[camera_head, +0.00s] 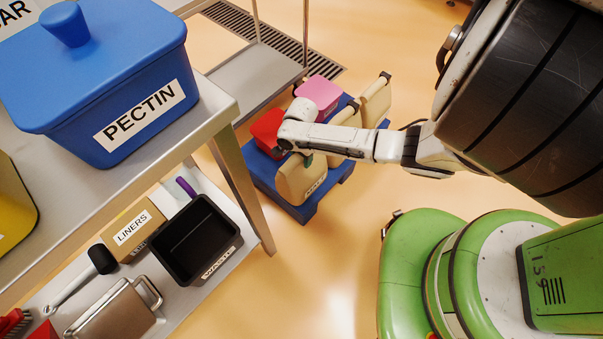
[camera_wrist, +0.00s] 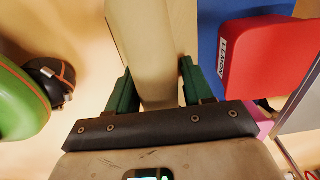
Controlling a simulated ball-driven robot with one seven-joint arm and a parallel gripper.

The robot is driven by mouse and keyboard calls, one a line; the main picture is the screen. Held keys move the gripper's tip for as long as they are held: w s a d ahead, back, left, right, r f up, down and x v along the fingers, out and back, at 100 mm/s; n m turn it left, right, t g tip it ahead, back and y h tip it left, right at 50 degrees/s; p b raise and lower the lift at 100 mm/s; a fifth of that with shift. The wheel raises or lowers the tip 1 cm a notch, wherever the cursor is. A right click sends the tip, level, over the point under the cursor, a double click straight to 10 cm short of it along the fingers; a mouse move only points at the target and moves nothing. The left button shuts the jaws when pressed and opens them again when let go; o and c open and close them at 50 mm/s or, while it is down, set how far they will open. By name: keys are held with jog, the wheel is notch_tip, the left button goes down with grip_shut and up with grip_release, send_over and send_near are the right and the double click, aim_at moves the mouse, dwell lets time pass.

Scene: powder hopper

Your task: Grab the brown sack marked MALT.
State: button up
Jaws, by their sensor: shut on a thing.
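A tan-brown sack (camera_head: 297,181) stands at the near corner of a low blue pallet in the head view. A small label is on its lower side, too small to read surely. In the wrist view the sack (camera_wrist: 160,45) runs up between the two green fingers of my gripper (camera_wrist: 158,92), one on each side. My gripper (camera_head: 307,160) is shut on the top of the sack in the head view, where my arm partly covers it. I cannot tell whether the sack's base is clear of the pallet.
The blue pallet (camera_head: 262,174) also carries a red LEMON tub (camera_wrist: 262,52), a pink tub (camera_head: 320,92) and other tan sacks (camera_head: 375,102). A steel table with a blue PECTIN bin (camera_head: 105,75) and a black WASTE tray (camera_head: 195,240) stands left. Floor in front is clear.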

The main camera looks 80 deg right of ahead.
grip_shut()
dwell(0.3)
dwell(0.3)
jog(key=shift+r, duration=0.1)
